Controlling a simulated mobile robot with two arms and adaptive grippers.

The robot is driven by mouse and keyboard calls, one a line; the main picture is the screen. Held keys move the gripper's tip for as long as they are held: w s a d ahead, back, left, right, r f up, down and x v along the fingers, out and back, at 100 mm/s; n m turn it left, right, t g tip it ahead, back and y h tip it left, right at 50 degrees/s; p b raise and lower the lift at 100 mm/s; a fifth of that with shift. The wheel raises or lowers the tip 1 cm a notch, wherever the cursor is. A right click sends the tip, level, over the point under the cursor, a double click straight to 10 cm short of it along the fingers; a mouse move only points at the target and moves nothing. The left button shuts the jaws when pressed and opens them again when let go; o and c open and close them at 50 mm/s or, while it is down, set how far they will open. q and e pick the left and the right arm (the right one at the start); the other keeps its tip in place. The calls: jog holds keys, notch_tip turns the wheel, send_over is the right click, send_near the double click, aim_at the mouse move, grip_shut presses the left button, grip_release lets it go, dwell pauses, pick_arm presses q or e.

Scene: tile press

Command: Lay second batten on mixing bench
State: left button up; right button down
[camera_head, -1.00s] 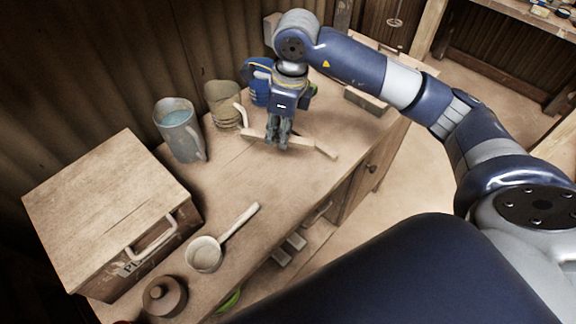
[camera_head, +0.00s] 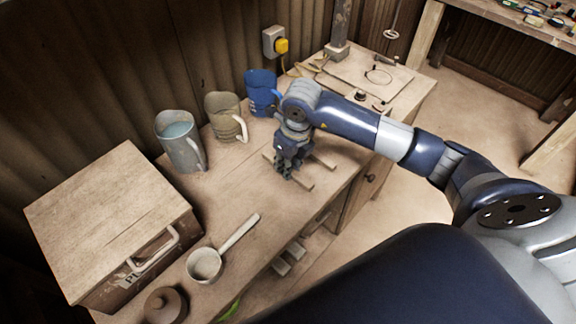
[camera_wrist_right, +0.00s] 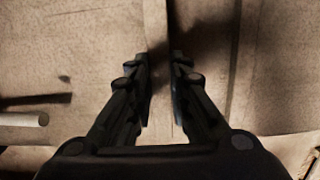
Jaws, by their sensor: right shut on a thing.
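My right gripper (camera_head: 284,174) is low over the mixing bench (camera_head: 225,200), pointing down. It is shut on a pale wooden batten (camera_head: 302,182), whose ends stick out on both sides of the fingers at bench level. I cannot tell whether this batten fully touches the bench top. The other batten (camera_head: 325,162) lies on the bench just to the right, roughly parallel and apart from it, partly hidden by the gripper. In the right wrist view the fingers (camera_wrist_right: 162,90) are close together with a narrow pale strip between them. My left gripper is not in view.
A grey jug (camera_head: 181,142), a tan jug (camera_head: 224,117) and a blue mug (camera_head: 261,92) stand along the wall behind the gripper. A ladle (camera_head: 206,265), a lidded pot (camera_head: 165,304) and a wooden box (camera_head: 110,215) are at the left. A board (camera_head: 366,72) lies at the far end.

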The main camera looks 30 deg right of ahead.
jog(key=shift+f, duration=0.95)
jog(key=c, duration=1.5)
grip_release()
jog(key=shift+r, duration=0.35)
jog(key=r, duration=0.3)
jog(key=s+r+b, duration=0.1)
jog(key=r, duration=0.3)
jog(key=r+b, duration=0.1)
jog(key=r, duration=0.3)
jog(key=shift+s+d+r, duration=0.25)
jog(key=shift+s+d, duration=0.05)
jog(key=shift+s, duration=0.05)
